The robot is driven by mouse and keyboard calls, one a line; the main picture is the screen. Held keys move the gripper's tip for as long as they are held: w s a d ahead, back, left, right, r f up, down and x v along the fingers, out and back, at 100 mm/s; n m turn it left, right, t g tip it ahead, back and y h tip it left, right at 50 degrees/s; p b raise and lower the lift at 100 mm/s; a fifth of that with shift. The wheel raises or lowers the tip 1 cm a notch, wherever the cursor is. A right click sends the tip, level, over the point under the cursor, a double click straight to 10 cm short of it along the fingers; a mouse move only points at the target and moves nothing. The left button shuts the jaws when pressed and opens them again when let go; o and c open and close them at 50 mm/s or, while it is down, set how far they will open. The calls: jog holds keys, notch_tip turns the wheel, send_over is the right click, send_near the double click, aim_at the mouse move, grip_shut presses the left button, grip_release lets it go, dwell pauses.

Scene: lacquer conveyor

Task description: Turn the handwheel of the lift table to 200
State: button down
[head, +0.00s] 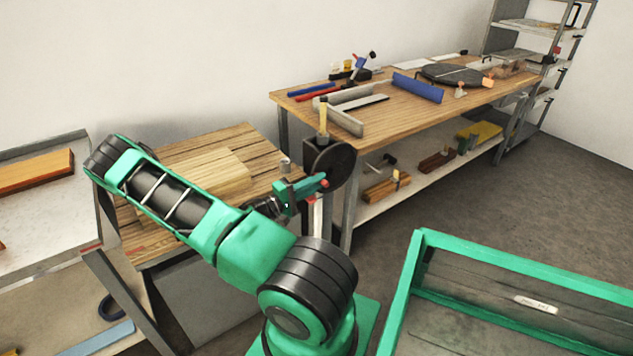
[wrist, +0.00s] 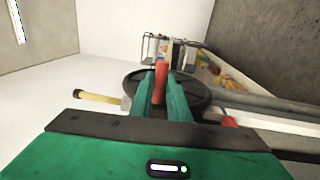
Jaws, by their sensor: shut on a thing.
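The black handwheel (head: 343,160) stands at the right end of the wooden-topped lift table (head: 215,140). My green gripper (head: 314,185) reaches the wheel's lower near side. In the wrist view the handwheel (wrist: 196,84) lies behind my fingers. There my gripper (wrist: 160,90) is shut on a red handle (wrist: 161,78), one finger on each side. My arm and fingers hide part of the wheel. No scale or number is readable.
A pale wooden block (head: 205,173) lies on the lift table. A long workbench (head: 395,103) with tools is behind right. A green-rimmed crate (head: 520,270) is at front right. Grey floor (head: 385,225) is open between.

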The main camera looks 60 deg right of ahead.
jog(key=shift+s, duration=0.2)
jog(key=c, duration=1.7)
grip_release()
jog(key=shift+w, duration=0.1)
jog(key=shift+w+a, duration=0.1)
jog(key=v, duration=1)
jog(key=shift+w+a, duration=0.1)
jog(key=shift+a, duration=0.2)
jog(key=shift+c, duration=0.2)
